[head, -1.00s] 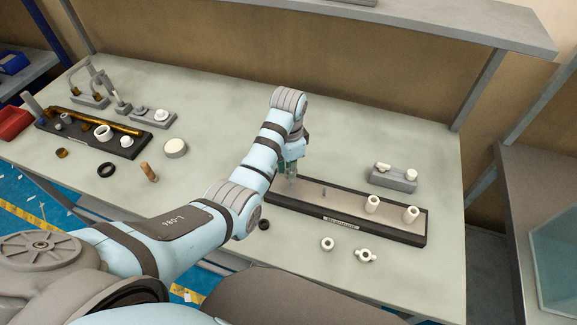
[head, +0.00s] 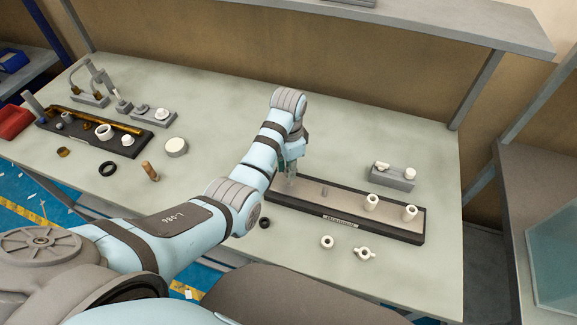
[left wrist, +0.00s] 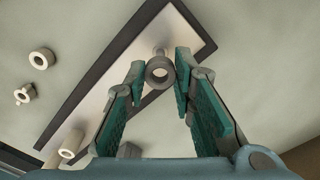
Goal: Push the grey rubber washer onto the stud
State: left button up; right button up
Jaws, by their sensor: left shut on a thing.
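My left gripper (head: 290,182) is low over the left end of the long dark-edged board (head: 345,226). In the left wrist view its green fingers (left wrist: 160,72) are shut on the grey rubber washer (left wrist: 159,70), a thick ring with its hole facing the camera. A pale post-like part shows just behind the washer's upper edge; I cannot tell whether the washer is around it or only in front. A small stud (head: 325,191) stands on the board to the right of the gripper. The fingers hide the washer in the head view. My right gripper is not in view.
Two white collars (head: 371,203) (head: 411,212) stand on the board's right half. A white ring (head: 327,241) and a winged nut (head: 365,253) lie in front. A grey block (head: 393,178) is behind. A black ring (head: 264,223) lies near the arm. Other parts crowd the left.

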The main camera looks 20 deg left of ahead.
pick_arm(q)
jog(key=shift+r+p, duration=0.1)
jog(key=shift+p, duration=0.35)
jog(key=shift+f+b, duration=1.35)
jog(key=shift+f, duration=1.2)
jog(key=shift+r, duration=0.15)
notch_tip(320, 180, up, 2)
jog(key=p, duration=0.3)
jog(key=shift+r, duration=1)
jog(key=shift+f+b, duration=1.35)
jog(key=shift+f, duration=0.8)
